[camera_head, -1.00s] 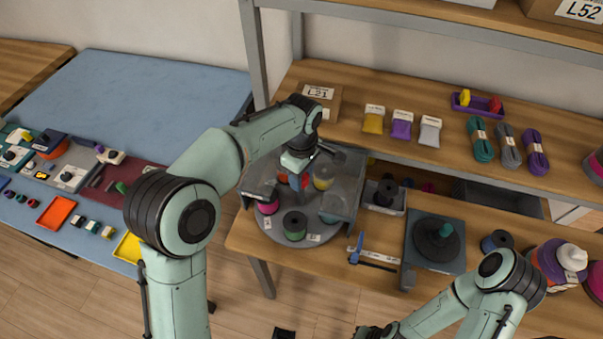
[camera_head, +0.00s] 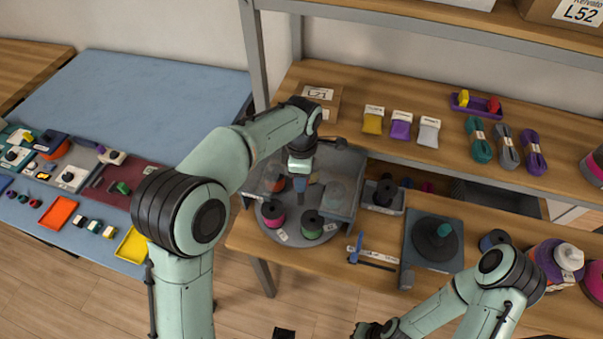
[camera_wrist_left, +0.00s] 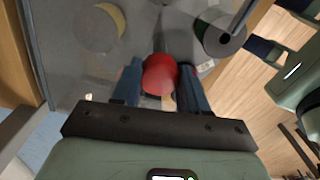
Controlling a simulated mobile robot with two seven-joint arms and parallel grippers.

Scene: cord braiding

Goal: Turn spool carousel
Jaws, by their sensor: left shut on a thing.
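The spool carousel is a grey round turntable (camera_head: 283,236) under a see-through grey housing (camera_head: 342,180) on the wooden bench. A magenta spool (camera_head: 273,213) and a green spool (camera_head: 312,223) stand at its front edge. Other spools show dimly through the housing. My left gripper (camera_head: 299,186) reaches down at the carousel's middle. In the left wrist view its blue fingers (camera_wrist_left: 160,85) are shut on a red knob (camera_wrist_left: 160,74), and a dark spool with green (camera_wrist_left: 222,36) stands beside it. My right gripper (camera_head: 368,330) is low at the bottom edge, its jaws unclear.
A blue-handled tool (camera_head: 357,247) lies right of the carousel. Beyond it are a dark square base with a round top (camera_head: 435,243) and several spools. Cord bundles (camera_head: 507,148) lie on the upper shelf. A blue-covered table (camera_head: 140,90) stands at the left.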

